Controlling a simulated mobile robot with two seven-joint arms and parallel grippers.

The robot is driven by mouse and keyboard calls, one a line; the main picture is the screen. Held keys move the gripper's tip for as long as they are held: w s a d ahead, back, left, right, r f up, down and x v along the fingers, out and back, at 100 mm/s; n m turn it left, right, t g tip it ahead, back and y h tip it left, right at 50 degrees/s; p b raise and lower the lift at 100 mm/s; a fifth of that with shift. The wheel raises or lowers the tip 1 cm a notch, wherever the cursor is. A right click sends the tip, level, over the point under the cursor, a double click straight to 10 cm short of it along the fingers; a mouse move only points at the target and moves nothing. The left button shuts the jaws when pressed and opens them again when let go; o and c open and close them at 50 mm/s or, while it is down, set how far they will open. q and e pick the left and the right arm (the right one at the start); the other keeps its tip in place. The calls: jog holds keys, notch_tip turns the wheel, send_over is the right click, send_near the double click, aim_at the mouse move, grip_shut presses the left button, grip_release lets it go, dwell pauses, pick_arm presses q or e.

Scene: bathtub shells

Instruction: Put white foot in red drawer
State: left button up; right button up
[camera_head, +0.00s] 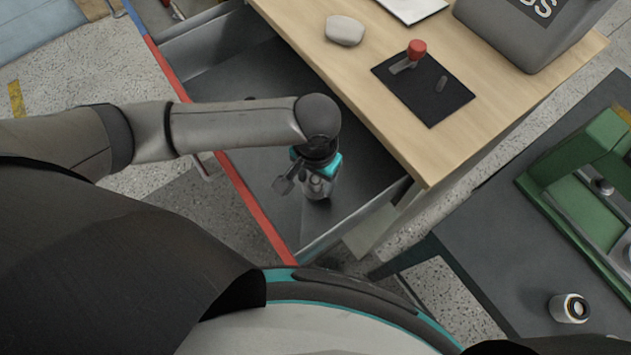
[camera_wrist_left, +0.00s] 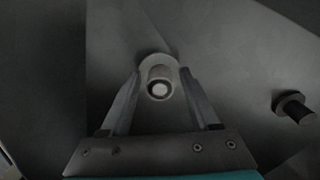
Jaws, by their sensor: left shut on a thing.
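The red drawer (camera_head: 255,210) stands open below the wooden worktop, with a red front edge and a dark grey inside. My left gripper (camera_head: 316,188) points down inside the drawer's outline. In the left wrist view, my left gripper (camera_wrist_left: 161,88) is shut on a pale white foot (camera_wrist_left: 159,73) with a dark centre ring, held between the fingertips above the dark drawer floor. I cannot tell how far above the floor it is. A second white foot (camera_head: 569,307) stands on the dark table at the right. My right gripper is out of view.
A dark round foot-like piece (camera_wrist_left: 292,106) lies to the right in the left wrist view. The worktop (camera_head: 290,15) holds a grey lump (camera_head: 345,30), a black mat (camera_head: 445,97) with a red-knobbed part (camera_head: 416,49), and a grey bin (camera_head: 520,40). A green fixture (camera_head: 570,190) is at right.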

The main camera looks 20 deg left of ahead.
aim_at(315, 179)
pick_arm(q)
jog(key=shift+f, duration=0.7)
jog(key=o, duration=1.4)
notch_tip(315, 179, up, 12)
jog(key=p, duration=0.4)
jog(key=shift+r, duration=0.1)
